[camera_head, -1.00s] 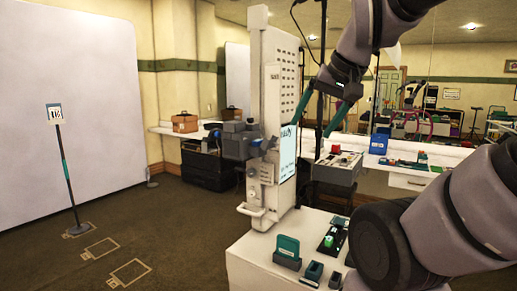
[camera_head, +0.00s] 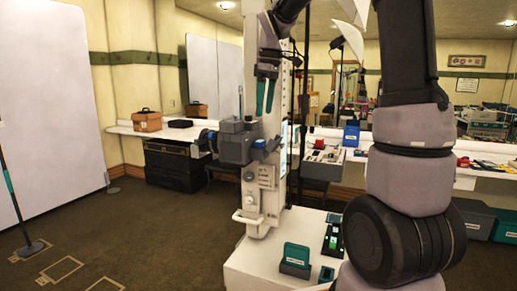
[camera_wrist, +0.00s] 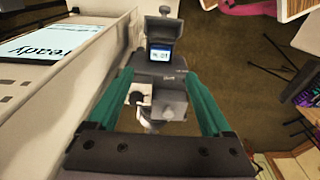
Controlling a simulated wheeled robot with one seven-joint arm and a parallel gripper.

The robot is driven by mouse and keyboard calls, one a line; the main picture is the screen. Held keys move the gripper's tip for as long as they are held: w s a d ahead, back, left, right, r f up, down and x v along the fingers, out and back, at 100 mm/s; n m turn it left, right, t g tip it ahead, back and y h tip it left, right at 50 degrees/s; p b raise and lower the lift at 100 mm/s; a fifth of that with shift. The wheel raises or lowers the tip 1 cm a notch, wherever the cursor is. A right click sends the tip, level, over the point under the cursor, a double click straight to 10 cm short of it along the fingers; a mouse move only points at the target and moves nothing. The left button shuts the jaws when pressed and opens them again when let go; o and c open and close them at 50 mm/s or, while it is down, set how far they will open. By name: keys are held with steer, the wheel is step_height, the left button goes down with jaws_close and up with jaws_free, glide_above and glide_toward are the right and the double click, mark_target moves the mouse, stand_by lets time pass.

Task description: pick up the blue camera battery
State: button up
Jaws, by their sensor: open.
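My gripper (camera_head: 264,113) hangs in front of the white column, its two teal fingers pointing down and apart. In the wrist view my gripper (camera_wrist: 157,76) is open, with nothing held between the fingers. A grey camera-like device (camera_head: 236,146) on the column is below the fingertips; this device (camera_wrist: 160,62) shows a small lit screen in the wrist view. A small blue piece (camera_head: 260,144) is on its right side. A blue box-shaped item (camera_head: 351,136) stands on the back counter. I cannot tell whether either blue thing is the camera battery.
The white column (camera_head: 266,188) with a handle rises beside the fingers. A white platform (camera_head: 245,266) carries a teal block (camera_head: 297,257) and small dark holders. A grey control box (camera_head: 322,165) stands behind.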

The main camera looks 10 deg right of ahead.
mark_target(260, 141)
steer(key=f, duration=0.6)
steer(key=a+f, duration=0.1)
steer(key=f, duration=0.3)
steer(key=shift+w, duration=0.35)
steer(key=shift+r, duration=0.1)
jaws_close()
